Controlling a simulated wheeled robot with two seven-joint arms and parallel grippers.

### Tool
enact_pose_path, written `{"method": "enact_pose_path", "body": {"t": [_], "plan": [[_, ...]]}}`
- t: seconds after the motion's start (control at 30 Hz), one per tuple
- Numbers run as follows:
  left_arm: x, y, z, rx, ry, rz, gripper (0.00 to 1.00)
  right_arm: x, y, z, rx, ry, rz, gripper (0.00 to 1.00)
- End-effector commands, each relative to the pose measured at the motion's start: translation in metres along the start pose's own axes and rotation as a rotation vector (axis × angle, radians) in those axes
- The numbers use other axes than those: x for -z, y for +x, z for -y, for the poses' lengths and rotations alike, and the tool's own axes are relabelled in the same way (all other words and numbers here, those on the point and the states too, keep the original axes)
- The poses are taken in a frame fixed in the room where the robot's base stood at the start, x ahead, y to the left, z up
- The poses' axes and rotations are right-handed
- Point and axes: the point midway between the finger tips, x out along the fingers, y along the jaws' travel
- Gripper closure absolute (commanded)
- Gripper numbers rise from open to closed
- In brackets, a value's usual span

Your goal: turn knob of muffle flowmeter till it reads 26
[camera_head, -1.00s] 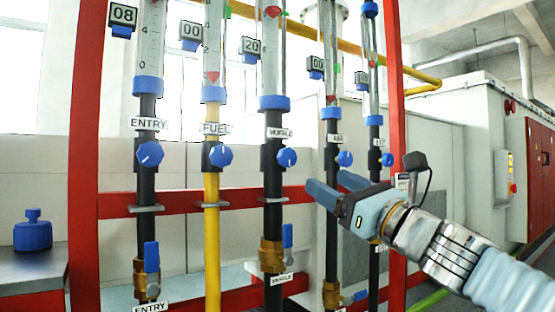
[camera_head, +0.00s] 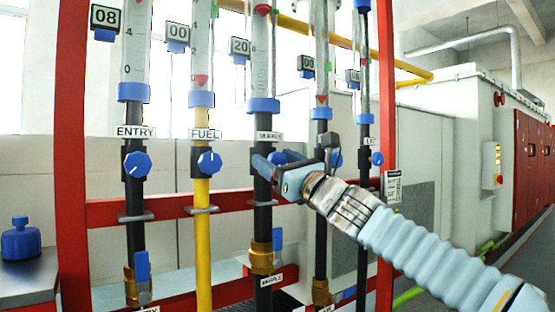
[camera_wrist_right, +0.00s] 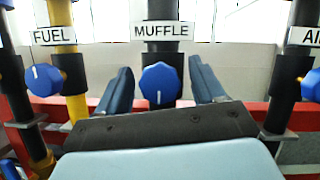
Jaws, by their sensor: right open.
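The muffle flowmeter (camera_head: 262,60) is the middle tube on the red rack, and its small display (camera_head: 240,47) reads 20. Its blue knob (camera_wrist_right: 160,84) sits below the MUFFLE label (camera_wrist_right: 162,31) in the right wrist view, with its white mark pointing down. In the head view my right gripper hides most of this knob. My right gripper (camera_head: 272,164) is open. In the right wrist view its fingers (camera_wrist_right: 162,86) stand on either side of the knob, with a gap on each side. My left gripper is not in view.
The FUEL knob (camera_head: 209,163) and ENTRY knob (camera_head: 137,164) are to the left. The AIR knob (camera_wrist_right: 311,85) is to the right in the wrist view. A red crossbar (camera_head: 105,211) runs behind the pipes. A blue valve handle (camera_head: 277,239) is below the muffle knob.

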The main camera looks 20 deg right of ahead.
Motion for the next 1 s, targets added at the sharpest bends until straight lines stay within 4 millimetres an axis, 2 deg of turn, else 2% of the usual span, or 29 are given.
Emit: {"method": "enact_pose_path", "body": {"t": [0.1,0.13,0.47,0.77,1.0], "plan": [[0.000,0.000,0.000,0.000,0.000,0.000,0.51,0.000,0.000,0.000,0.000,0.000,0.000,0.31],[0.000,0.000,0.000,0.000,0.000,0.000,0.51,0.000,0.000,0.000,0.000,0.000,0.000,0.35],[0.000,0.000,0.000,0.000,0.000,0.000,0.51,0.000,0.000,0.000,-0.001,0.000,0.000,0.85],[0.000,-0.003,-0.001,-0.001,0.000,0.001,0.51,-0.001,0.000,0.000,-0.014,-0.030,0.000,0.87],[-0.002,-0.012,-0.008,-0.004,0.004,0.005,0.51,-0.002,0.001,0.000,-0.063,-0.149,-0.001,0.87]]}}
